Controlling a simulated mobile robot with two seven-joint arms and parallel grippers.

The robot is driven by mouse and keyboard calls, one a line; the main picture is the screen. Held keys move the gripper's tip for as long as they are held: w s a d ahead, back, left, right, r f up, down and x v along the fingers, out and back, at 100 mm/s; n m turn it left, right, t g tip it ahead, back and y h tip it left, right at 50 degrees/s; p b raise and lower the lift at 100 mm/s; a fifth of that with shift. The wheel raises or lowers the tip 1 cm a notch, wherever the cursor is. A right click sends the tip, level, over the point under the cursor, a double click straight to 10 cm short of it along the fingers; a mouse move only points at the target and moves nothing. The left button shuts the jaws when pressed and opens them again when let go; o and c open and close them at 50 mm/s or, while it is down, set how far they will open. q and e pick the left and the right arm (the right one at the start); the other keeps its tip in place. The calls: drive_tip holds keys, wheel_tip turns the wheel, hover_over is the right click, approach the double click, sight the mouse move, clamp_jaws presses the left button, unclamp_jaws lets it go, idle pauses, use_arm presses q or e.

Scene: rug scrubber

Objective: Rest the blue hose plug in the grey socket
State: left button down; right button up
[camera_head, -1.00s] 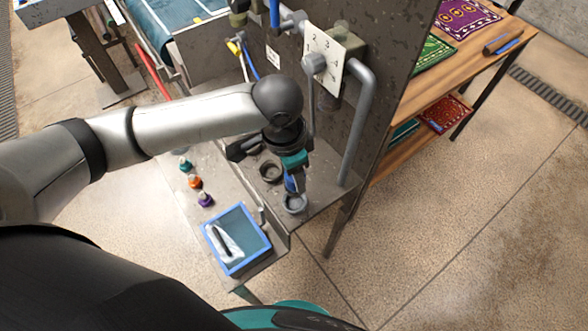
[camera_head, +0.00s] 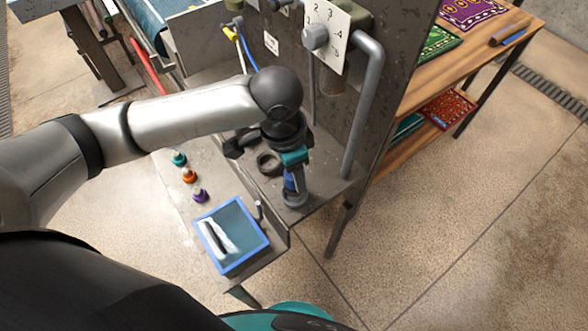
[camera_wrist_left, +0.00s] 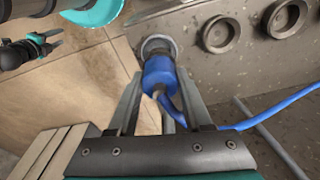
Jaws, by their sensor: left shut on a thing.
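My left gripper (camera_head: 291,176) is shut on the blue hose plug (camera_wrist_left: 158,72), with one finger on each side of it. In the head view the plug (camera_head: 289,184) points down at the grey socket (camera_head: 295,199) near the bench's front corner. In the left wrist view the plug's front end meets the round opening of the grey socket (camera_wrist_left: 157,43). The plug hides part of the opening, so I cannot tell how deep it sits. A black and teal part in the left wrist view looks like my right gripper (camera_wrist_left: 52,42); its fingers are too small to judge.
Dark ring sockets (camera_wrist_left: 220,34) stand beside the grey one. A blue hose (camera_wrist_left: 265,115) trails right from the plug. A grey pipe (camera_head: 364,110) rises close by on the right.

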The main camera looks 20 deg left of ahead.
use_arm(q)
drive_tip(key=shift+f+p, duration=0.35)
drive_tip(key=shift+f, duration=0.05)
drive_tip(key=shift+f, duration=0.2)
idle(0.6)
drive_tip(key=shift+f+b, duration=0.3)
drive_tip(key=shift+f, duration=0.7)
drive_tip(key=shift+c, duration=1.2)
unclamp_jaws()
wheel_tip(320, 180, up, 15)
drive_tip(key=s+a+p, duration=0.1)
drive_tip(key=p, duration=0.3)
drive_tip(key=shift+a+p, duration=0.2)
drive_tip(key=shift+p, duration=0.1)
drive_tip(key=shift+s, duration=0.15)
